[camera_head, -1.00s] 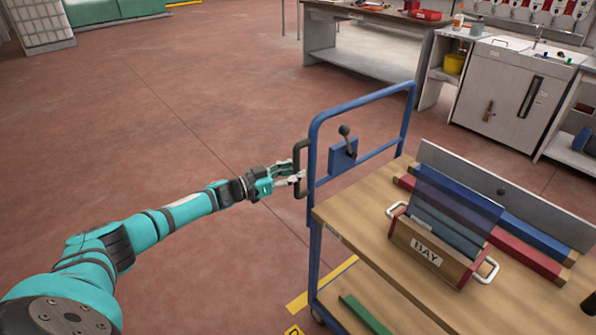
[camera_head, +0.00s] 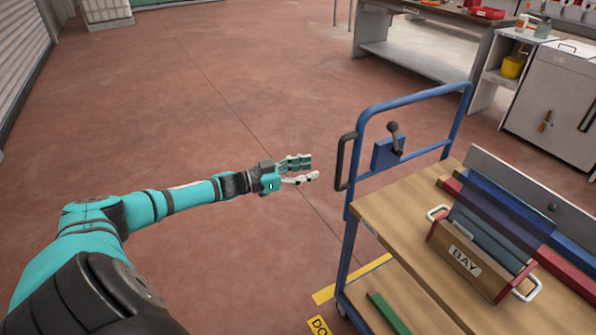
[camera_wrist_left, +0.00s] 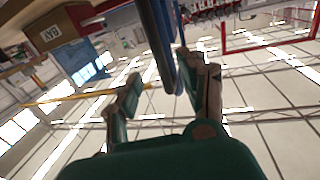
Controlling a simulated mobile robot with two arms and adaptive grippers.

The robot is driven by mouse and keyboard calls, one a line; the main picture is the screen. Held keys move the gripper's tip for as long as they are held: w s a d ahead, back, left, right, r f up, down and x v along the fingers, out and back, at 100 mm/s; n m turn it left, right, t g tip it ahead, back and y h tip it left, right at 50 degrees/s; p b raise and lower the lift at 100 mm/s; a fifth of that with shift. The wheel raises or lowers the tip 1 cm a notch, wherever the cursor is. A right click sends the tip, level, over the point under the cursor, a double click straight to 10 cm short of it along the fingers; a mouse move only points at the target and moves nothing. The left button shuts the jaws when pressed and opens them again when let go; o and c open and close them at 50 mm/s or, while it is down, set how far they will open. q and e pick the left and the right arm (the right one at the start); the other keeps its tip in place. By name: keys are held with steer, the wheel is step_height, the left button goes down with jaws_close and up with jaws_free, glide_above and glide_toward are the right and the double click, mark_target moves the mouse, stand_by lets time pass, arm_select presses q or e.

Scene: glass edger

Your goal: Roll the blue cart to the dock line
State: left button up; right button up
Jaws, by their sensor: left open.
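The blue cart (camera_head: 349,262) stands at the right in the head view, with a blue push frame and wooden decks. A dark side handle (camera_head: 344,160) sticks out from the left of the frame. A small blue plate with a black-knobbed lever (camera_head: 392,140) is mounted on the frame. My left gripper (camera_head: 312,169) is open and empty, a short way left of the handle and apart from it. In the left wrist view the blue frame (camera_wrist_left: 151,30) shows beyond the fingers. A yellow floor line (camera_head: 325,294) with a partly visible label lies by the cart's near-left wheel. My right gripper is out of view.
The cart's top carries a wooden box marked BAY (camera_head: 464,262), with glass panes and coloured bars; a green bar (camera_head: 388,312) lies on the lower deck. A workbench (camera_head: 425,52) and cabinet (camera_head: 552,98) stand behind. The red floor left of the cart is clear.

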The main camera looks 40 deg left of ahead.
arm_select(q)
steer(key=shift+v, duration=1.25)
steer(key=s+a+f+n+g+y+p, duration=0.1)
steer(key=s+f+n+y, duration=0.15)
steer(key=f, duration=0.85)
steer(key=s+f+n+y, duration=0.15)
steer(key=f+y, duration=0.25)
steer(key=f, duration=0.6)
steer(key=s+d+f+g+y, duration=0.35)
steer(key=s+f, duration=0.75)
steer(key=f, duration=0.5)
steer(key=s+d+f+g, duration=0.3)
steer(key=s+d+f, duration=0.2)
steer(key=s, duration=0.6)
steer(key=s+d+f+g+p, duration=0.1)
steer(key=s+d+f+g, duration=0.2)
steer(key=s+d+f, duration=0.3)
steer(key=s+d+f+g, duration=0.4)
steer(key=s+d, duration=0.3)
steer(key=s, duration=0.9)
steer(key=shift+d+f+h+p, duration=0.3)
steer(key=shift+d+f+h, duration=0.1)
steer(key=shift+f, duration=0.25)
